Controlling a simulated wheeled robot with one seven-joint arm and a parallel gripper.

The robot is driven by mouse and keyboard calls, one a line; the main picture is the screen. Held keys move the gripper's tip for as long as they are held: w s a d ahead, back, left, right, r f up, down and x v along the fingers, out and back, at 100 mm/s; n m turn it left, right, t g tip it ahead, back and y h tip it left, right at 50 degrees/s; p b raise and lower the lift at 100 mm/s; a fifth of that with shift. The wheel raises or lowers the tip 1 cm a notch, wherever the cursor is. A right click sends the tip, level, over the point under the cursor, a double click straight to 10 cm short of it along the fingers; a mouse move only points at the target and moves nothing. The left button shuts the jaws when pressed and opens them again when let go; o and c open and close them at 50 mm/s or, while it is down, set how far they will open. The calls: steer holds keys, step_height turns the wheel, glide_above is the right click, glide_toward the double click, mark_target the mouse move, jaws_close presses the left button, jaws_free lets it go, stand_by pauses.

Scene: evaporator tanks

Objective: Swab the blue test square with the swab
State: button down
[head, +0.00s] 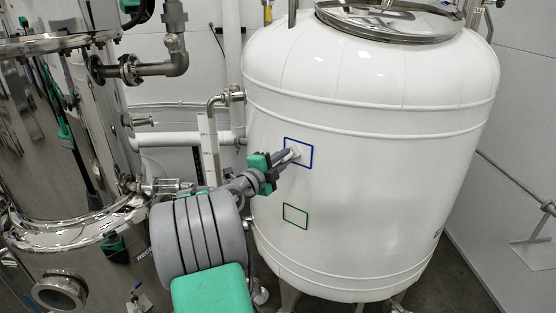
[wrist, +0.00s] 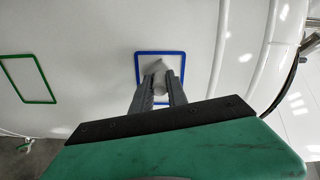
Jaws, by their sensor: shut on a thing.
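The blue test square (head: 312,153) is a thin blue outline on the side of the white tank. It also shows in the wrist view (wrist: 184,66). My gripper (head: 285,158) reaches it from the left, with its fingertips at the left part of the square. In the wrist view, my gripper (wrist: 160,80) is shut on the swab (wrist: 158,68), a small pale piece between the grey fingertips. The swab's tip lies over the inside of the blue square; I cannot tell for sure whether it touches the tank wall. Much of the swab is hidden by the fingers.
A green test square (head: 295,215) is on the white tank (head: 400,170) below the blue one. A shiny steel tank (head: 70,150) with pipes stands on the left, close to my arm. A wall bracket (head: 532,248) is at the right.

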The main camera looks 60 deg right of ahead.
steer(key=shift+s+a+b, duration=0.2)
steer(key=shift+s+b, duration=0.4)
steer(key=shift+s, duration=0.9)
steer(key=shift+s+a+b, duration=0.2)
steer(key=shift+s+b, duration=0.35)
steer(key=shift+s, duration=0.95)
steer(key=shift+f+b, duration=0.15)
steer(key=shift+b, duration=0.45)
steer(key=shift+b, duration=0.3)
steer(key=shift+w+d+b, duration=0.2)
steer(key=shift+w+b, duration=0.7)
steer(key=shift+w, duration=0.2)
steer(key=shift+w+r, duration=0.2)
steer(key=shift+w, duration=0.2)
steer(key=w+b, duration=0.1)
steer(key=w, duration=0.1)
steer(key=w+b, duration=0.1)
steer(key=w, duration=0.1)
steer(key=w+d+b, duration=0.1)
steer(key=shift+w, duration=0.4)
